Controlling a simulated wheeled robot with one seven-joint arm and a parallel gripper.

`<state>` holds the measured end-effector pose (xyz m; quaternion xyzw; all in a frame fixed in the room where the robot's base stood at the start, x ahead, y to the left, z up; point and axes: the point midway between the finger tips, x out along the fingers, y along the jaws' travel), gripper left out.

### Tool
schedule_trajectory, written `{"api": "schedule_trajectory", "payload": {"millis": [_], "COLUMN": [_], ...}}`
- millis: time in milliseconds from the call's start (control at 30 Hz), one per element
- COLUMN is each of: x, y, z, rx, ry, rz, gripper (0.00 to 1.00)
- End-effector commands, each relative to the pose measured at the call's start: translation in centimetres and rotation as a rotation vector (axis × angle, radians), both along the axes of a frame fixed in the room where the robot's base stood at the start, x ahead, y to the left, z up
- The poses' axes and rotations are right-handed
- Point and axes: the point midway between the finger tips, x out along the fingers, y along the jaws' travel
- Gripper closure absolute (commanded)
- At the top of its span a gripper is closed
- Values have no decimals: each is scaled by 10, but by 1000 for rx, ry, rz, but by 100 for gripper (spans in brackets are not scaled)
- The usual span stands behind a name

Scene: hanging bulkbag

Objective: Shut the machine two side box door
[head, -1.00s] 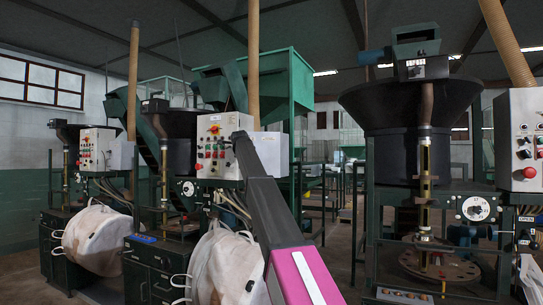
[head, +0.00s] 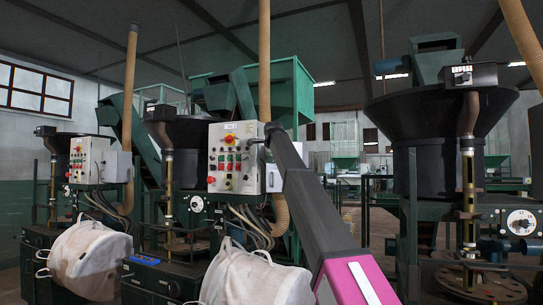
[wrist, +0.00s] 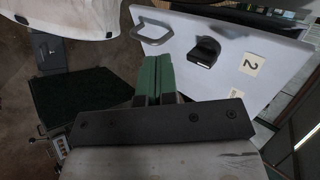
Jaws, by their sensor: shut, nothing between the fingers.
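The side box door (wrist: 205,58) is a pale panel with a grey loop handle (wrist: 152,32), a black latch (wrist: 205,52) and a "2" label (wrist: 250,64). It fills the upper right of the wrist view. My gripper (wrist: 160,64) is shut, its green fingers together and empty, in front of the door's lower left part below the handle. I cannot tell whether they touch it. In the head view, my arm reaches to the right edge of machine two's control box (head: 237,158). The pale side box (head: 274,177) shows beside it, partly behind my arm; my fingers are hidden there.
A white bulk bag (head: 258,276) hangs below machine two, left of my arm. Hoses (head: 247,222) run under the control box. Another machine with a black hopper (head: 440,130) stands to the right.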

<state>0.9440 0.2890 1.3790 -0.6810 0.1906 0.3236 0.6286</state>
Motion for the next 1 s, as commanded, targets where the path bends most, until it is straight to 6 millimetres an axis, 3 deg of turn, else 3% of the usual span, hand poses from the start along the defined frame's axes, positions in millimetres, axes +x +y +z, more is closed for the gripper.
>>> {"api": "schedule_trajectory", "payload": {"millis": [233,433,1000], "x": [35,61,72], "y": [7,12,15], "z": [-31,-28,-28], "rx": [1,1,0], "ry": [1,0,0], "rz": [-1,-1,-8], "gripper": [100,100,100]}}
